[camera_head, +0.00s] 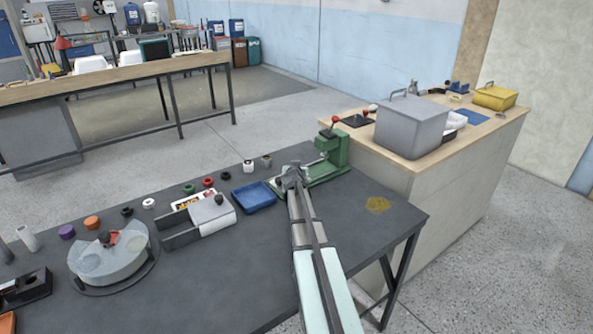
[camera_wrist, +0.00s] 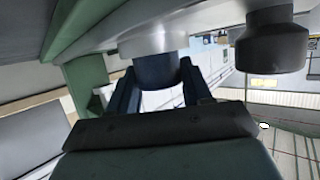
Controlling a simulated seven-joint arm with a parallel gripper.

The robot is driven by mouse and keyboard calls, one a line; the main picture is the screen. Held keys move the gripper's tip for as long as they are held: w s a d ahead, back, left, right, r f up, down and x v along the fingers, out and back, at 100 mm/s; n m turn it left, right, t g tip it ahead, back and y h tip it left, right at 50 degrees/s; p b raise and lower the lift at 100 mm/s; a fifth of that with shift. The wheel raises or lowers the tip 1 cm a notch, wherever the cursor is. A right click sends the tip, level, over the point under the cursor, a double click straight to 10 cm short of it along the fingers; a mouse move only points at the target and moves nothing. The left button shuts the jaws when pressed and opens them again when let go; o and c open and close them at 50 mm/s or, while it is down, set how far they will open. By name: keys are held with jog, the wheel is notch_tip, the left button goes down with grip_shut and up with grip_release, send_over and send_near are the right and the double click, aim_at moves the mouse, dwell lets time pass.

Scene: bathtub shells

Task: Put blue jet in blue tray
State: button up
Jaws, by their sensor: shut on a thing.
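My gripper (camera_head: 290,178) is at the green press-like machine (camera_head: 332,158) in the head view, just right of the blue tray (camera_head: 253,196). The tray is shallow and looks empty. In the wrist view, the two fingers of my gripper (camera_wrist: 160,88) are shut around a dark blue round piece, the blue jet (camera_wrist: 155,68). The jet sits directly against a pale round collar (camera_wrist: 150,40); I cannot tell whether it is joined to it. The jet is hidden in the head view.
A second dark round piece (camera_wrist: 272,45) shows right of my gripper in the wrist view. Several coloured rings, a grey holder (camera_head: 212,214) and a round clear-topped device (camera_head: 108,257) are on the table's left.

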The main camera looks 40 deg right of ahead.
jog(key=shift+f, duration=0.2)
jog(key=o, duration=1.1)
jog(key=shift+o, duration=0.2)
jog(key=v, duration=1.3)
jog(key=shift+a+r, duration=0.4)
